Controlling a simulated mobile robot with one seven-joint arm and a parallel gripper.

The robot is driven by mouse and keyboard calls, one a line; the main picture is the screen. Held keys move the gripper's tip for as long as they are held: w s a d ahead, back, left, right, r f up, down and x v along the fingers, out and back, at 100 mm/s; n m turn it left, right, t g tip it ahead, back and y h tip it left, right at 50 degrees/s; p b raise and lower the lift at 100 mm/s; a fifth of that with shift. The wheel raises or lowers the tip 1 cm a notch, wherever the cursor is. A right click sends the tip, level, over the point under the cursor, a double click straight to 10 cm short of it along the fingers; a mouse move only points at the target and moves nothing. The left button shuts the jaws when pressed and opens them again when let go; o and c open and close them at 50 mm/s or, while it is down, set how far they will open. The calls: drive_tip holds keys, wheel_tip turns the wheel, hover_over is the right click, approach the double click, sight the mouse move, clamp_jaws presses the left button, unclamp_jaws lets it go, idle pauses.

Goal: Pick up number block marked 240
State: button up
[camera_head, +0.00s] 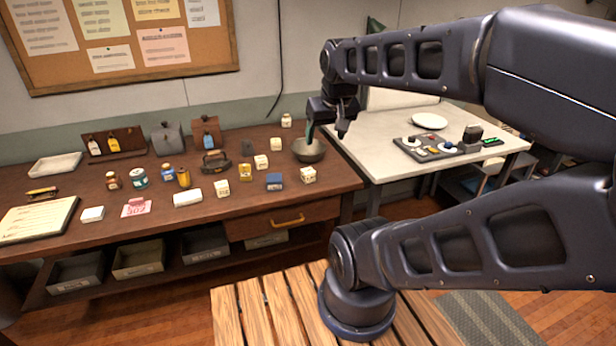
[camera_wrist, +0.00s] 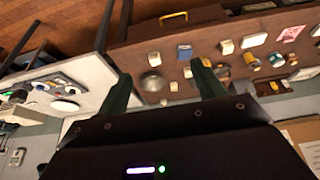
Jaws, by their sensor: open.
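Several small cream blocks with dark markings stand on the brown desk: one at the front right (camera_head: 308,174), one near the middle (camera_head: 261,162), one further left (camera_head: 222,188) and one at the back (camera_head: 286,120). The markings are too small to read, so I cannot tell which is 240. My gripper (camera_head: 326,132) is open and empty, above the grey bowl (camera_head: 308,151) and apart from the blocks. In the wrist view, my gripper's fingers (camera_wrist: 164,82) are spread, with the bowl (camera_wrist: 153,82) and a cream block (camera_wrist: 154,58) visible beyond them.
A blue block (camera_head: 274,181) and a yellow block (camera_head: 245,173) stand among the cream ones. Bottles, tins and a pink card (camera_head: 136,207) fill the desk's left. A white table (camera_head: 375,150) with a plate (camera_head: 429,121) and a dark panel adjoins at right.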

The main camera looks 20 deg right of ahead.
drive_tip(key=shift+w, duration=0.1)
drive_tip(key=n+g+h, duration=0.4)
drive_tip(key=n+h, duration=0.1)
drive_tip(key=n, duration=1.4)
hover_over(307, 171)
drive_tip(key=a, duration=0.3)
wheel_tip(307, 171, down, 23)
drive_tip(key=x, duration=0.5)
drive_tip(key=shift+s+f, duration=0.15)
drive_tip(key=shift+s, duration=0.25)
drive_tip(key=shift+a+x, duration=0.2)
drive_tip(key=shift+x, duration=1.15)
drive_tip(key=shift+a+x, duration=0.25)
drive_tip(key=shift+x, duration=1.05)
drive_tip(key=shift+w+f+y, duration=0.2)
drive_tip(key=shift+y, duration=0.1)
drive_tip(key=c, duration=1.1)
